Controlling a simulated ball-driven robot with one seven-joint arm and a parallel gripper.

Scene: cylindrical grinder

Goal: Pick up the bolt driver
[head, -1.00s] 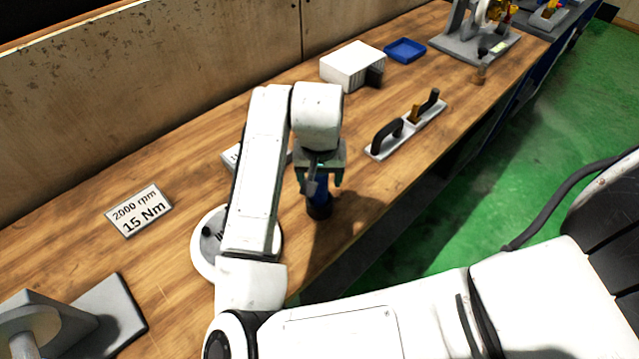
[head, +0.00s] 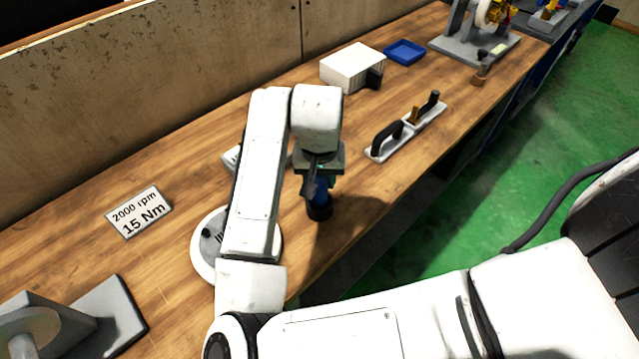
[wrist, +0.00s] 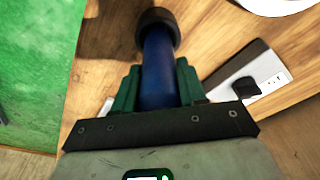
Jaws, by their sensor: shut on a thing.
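The bolt driver (head: 319,208) has a blue body and a black end. In the head view it stands near the front edge of the bench, below my gripper (head: 319,182). In the wrist view its blue body (wrist: 159,70) lies between the green fingers of my gripper (wrist: 157,88), with the black end pointing away. The fingers are shut on the blue body. My gripper and arm hide its upper part in the head view. I cannot tell whether the black end touches the bench.
A sign reading "2000 rpm 15 Nm" (head: 139,211) and a round white dial (head: 205,258) are to the left. A plate with black handles (head: 385,150), a white box (head: 350,66) and a blue tray (head: 405,50) are beyond. The bench's front edge is close to the driver.

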